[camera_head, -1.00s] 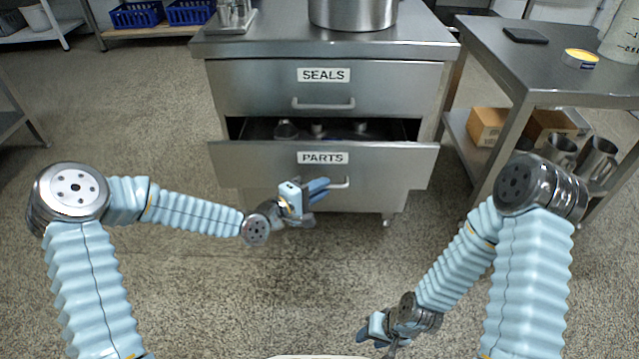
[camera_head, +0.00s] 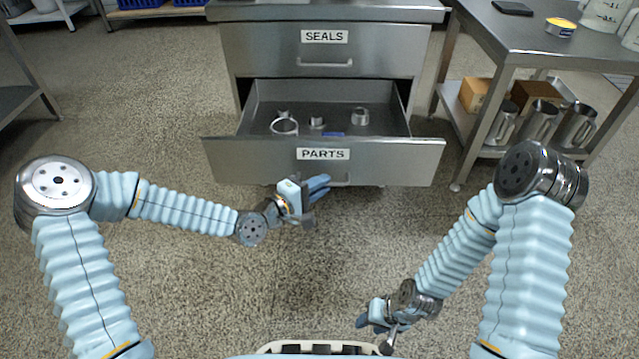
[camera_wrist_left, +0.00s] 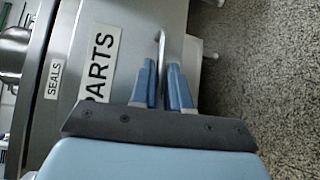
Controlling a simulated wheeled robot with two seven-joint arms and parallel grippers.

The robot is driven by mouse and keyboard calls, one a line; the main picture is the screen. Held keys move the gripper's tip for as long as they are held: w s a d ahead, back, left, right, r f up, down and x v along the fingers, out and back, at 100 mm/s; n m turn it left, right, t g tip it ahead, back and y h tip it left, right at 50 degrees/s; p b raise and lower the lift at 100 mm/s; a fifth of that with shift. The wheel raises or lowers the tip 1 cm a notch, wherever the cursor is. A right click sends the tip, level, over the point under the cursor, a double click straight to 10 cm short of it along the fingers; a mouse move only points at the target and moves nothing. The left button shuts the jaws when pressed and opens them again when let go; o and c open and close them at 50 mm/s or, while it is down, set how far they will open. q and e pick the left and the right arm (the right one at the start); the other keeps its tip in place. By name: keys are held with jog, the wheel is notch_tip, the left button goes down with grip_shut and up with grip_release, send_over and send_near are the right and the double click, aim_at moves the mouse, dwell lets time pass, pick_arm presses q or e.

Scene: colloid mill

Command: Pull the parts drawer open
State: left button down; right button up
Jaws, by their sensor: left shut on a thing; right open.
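The parts drawer (camera_head: 385,160) is a steel drawer labelled PARTS, pulled well out of the cabinet, with its inside showing. Its label also shows in the left wrist view (camera_wrist_left: 100,65). Several metal parts lie inside, among them a ring (camera_head: 284,126) and a short collar (camera_head: 360,116). My left gripper (camera_head: 322,187) is at the drawer's bar handle, below the label. In the left wrist view its blue fingers (camera_wrist_left: 163,85) are shut on the handle (camera_wrist_left: 162,48). My right gripper (camera_head: 375,325) is open and empty, low in front, well away from the drawer.
The seals drawer (camera_head: 375,52) above is closed. A steel table (camera_head: 520,45) stands at the right, with mugs (camera_head: 540,122) and cardboard boxes on its lower shelf. The floor (camera_head: 200,270) between my arms is clear.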

pick_arm(q)
jog(key=shift+a, duration=0.1)
jog(key=c, duration=1.2)
grip_release()
jog(key=p+v, duration=0.2)
jog(key=v, duration=1.1)
jog(key=shift+s+a+p, duration=0.2)
jog(key=shift+s+p, duration=0.15)
